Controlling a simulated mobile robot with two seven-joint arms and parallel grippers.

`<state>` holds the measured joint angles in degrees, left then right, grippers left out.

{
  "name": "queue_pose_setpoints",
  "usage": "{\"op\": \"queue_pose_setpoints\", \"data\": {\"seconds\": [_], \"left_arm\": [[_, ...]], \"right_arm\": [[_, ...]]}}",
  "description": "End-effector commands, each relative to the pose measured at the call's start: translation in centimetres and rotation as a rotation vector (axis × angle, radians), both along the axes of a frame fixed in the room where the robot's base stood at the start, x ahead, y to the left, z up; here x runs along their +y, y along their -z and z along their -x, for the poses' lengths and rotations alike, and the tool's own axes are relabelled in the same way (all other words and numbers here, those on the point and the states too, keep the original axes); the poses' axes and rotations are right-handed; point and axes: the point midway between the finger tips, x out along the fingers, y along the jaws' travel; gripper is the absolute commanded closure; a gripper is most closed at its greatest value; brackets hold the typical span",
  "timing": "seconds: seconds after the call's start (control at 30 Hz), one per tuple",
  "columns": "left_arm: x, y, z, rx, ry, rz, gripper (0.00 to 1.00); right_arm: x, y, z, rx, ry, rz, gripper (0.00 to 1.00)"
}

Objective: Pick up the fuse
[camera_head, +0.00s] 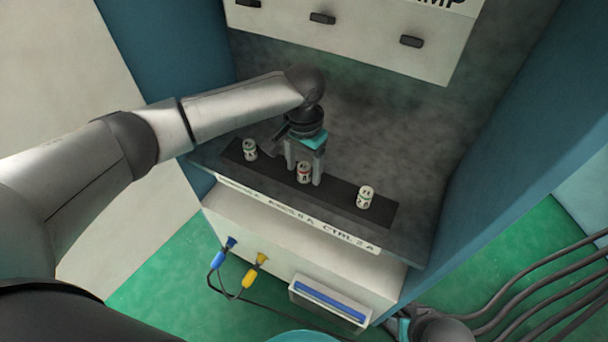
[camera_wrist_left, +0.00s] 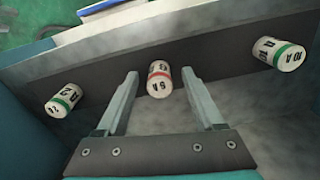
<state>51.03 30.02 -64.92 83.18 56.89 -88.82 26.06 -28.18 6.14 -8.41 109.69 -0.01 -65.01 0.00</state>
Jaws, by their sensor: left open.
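Three short cylindrical fuses stand in a row on a dark strip along the shelf. The middle fuse (camera_head: 304,173), white with a red band and marked 6A in the left wrist view (camera_wrist_left: 159,79), is between the fingertips of my left gripper (camera_head: 303,174). That gripper is open, with a gap on both sides of the fuse in the wrist view (camera_wrist_left: 160,74). The 10A fuse (camera_head: 249,149) with a green band (camera_wrist_left: 279,54) is to the left in the head view. The 2A fuse (camera_head: 365,197) with a green band (camera_wrist_left: 64,100) is to the right.
A labelled strip (camera_head: 300,213) runs along the shelf's front edge. Above the fuses hangs a pale panel (camera_head: 365,35) with dark knobs. Blue side walls (camera_head: 510,165) flank the shelf. Below are blue (camera_head: 218,259) and yellow (camera_head: 249,279) plugs on a cable and a blue-lined tray (camera_head: 330,303).

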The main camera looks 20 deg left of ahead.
Motion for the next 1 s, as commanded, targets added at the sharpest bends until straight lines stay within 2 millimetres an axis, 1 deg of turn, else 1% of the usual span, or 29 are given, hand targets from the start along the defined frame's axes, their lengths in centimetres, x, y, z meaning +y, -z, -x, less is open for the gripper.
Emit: {"op": "queue_pose_setpoints", "data": {"seconds": [0.03,0.07,0.63,0.67,1.0], "left_arm": [[-0.02,0.0,0.01,0.0,0.0,0.0,0.31],[-0.02,-0.01,0.01,0.0,0.0,0.0,0.34],[-0.02,-0.01,0.01,0.0,0.0,0.0,0.98],[-0.02,-0.01,0.01,0.0,0.0,0.0,1.0],[-0.02,-0.03,0.0,0.0,0.0,0.0,1.0]], "right_arm": [[-0.01,0.01,0.02,0.0,0.0,0.0,0.5],[-0.01,0.01,0.02,0.0,0.0,0.0,0.5],[0.04,0.02,0.01,0.0,0.0,-0.001,0.5],[0.04,0.02,0.01,0.0,-0.001,-0.001,0.5],[0.05,0.03,0.01,0.0,0.0,-0.001,0.5]]}}
